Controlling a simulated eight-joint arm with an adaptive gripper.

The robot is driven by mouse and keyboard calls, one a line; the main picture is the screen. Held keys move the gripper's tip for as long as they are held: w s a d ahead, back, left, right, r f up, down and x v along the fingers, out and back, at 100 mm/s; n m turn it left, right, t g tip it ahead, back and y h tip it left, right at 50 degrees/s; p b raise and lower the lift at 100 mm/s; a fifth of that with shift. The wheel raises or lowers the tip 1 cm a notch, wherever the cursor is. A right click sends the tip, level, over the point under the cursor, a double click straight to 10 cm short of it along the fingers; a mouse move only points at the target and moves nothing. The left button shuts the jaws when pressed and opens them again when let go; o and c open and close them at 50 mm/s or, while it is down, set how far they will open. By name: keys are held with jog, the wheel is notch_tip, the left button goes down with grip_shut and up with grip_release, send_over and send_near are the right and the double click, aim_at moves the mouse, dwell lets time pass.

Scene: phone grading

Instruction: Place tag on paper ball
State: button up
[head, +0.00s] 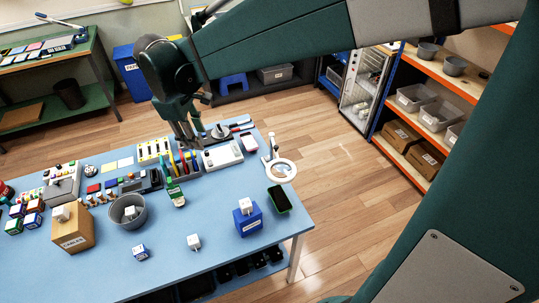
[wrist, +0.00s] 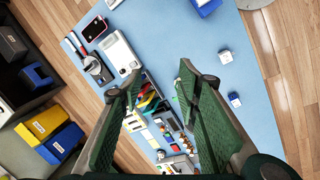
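My gripper (head: 188,135) hangs over the far part of the blue table in the head view, fingers pointing down. In the wrist view its two green fingers (wrist: 158,78) stand wide apart with nothing between them. Small white pieces show in the head view: one alone on the table (head: 194,242), one on a blue box (head: 246,205), one on a cardboard box (head: 61,213) and one in a grey bowl (head: 130,212). The lone white piece also shows in the wrist view (wrist: 225,57). I cannot tell which is the tag or the paper ball.
Tools and devices crowd the far left. The near middle is mostly clear. Orange shelves (head: 440,85) stand at right.

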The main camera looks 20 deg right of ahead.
jog(key=s+d+m+t+y, duration=0.1)
jog(key=s+d+m+t, duration=0.1)
jog(key=s+d+m, duration=0.3)
jog(key=s+d+r+m+t, duration=0.1)
jog(key=s+d+m+t, duration=0.2)
jog(key=s+d, duration=0.9)
jog(key=s+m, duration=0.3)
jog(key=s, duration=0.2)
jog(key=shift+s+r+y, duration=0.15)
jog(key=shift+s+y, duration=0.2)
jog(key=shift+y, duration=0.05)
